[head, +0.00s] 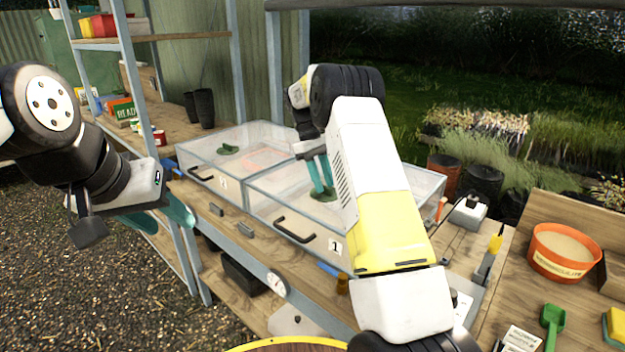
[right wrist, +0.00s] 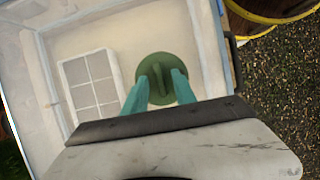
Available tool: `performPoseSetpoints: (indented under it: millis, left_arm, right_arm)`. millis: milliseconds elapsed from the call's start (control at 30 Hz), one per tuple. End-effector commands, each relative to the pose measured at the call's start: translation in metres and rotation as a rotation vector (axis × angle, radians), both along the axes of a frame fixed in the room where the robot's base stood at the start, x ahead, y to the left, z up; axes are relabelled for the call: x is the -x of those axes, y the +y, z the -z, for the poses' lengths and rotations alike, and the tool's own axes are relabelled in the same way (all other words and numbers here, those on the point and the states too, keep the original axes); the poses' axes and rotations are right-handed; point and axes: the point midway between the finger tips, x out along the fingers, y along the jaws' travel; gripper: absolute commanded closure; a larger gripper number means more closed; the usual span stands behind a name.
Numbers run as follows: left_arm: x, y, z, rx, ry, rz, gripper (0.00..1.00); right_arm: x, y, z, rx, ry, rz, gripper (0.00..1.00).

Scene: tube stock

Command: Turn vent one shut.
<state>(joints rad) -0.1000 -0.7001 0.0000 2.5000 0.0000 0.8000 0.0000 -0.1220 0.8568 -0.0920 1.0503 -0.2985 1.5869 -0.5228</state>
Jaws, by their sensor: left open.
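Vent one is a round green knob (head: 325,195) with a raised ridge, on the clear lid of the propagator box marked 1 (head: 262,207). My right gripper (head: 320,176) is over it, pointing down. In the right wrist view the knob (right wrist: 161,68) shows between the tips of my right gripper (right wrist: 158,80). Its teal fingers are apart, one on each side of the ridge, with gaps visible. I cannot tell whether the tips touch the disc. My left gripper (head: 165,217) is open and empty at the left, in front of the bench.
A second clear box (head: 197,160) with its own green vent (head: 228,149) stands left of box 1. Box 1 has a dark front handle (head: 294,229). To the right are an orange pot (head: 563,250) and a green scoop (head: 552,325). Shelf posts rise at the left.

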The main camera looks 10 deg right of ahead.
Motion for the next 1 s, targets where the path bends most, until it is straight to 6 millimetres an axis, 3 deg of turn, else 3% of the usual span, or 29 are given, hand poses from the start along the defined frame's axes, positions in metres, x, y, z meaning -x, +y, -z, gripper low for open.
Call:
performPoseSetpoints:
  millis: [400, 1000]
  left_arm:
    - [0.0, 0.0, 0.0, 0.0, 0.0, 0.0, 0.55]
    - [0.0, 0.0, 0.0, 0.0, 0.0, 0.0, 0.55]
  right_arm:
    - [-0.02, 0.015, -0.056, -0.001, -0.004, -0.001, 0.67]
    - [-0.02, 0.016, -0.074, -0.008, -0.018, 0.007, 0.67]
